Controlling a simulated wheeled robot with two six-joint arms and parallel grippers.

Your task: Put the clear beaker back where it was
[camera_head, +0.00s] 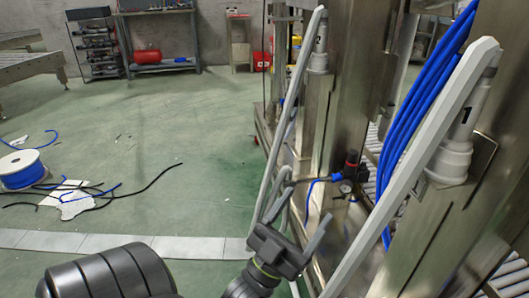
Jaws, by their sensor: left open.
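I see no clear beaker in the head view. My left gripper (306,206) is dark grey and open, with its two fingers spread and nothing between them. It is at the lower middle, in front of the metal machine frame (335,120). My left arm comes in from the bottom left. My right gripper is not in view.
Two long pale bars, one near (420,160) and one farther (292,105), slant across the machine on the right. Blue hoses (425,95) hang beside the near bar. A cable spool (22,169) and loose cables lie left. The green floor (190,130) is mostly clear.

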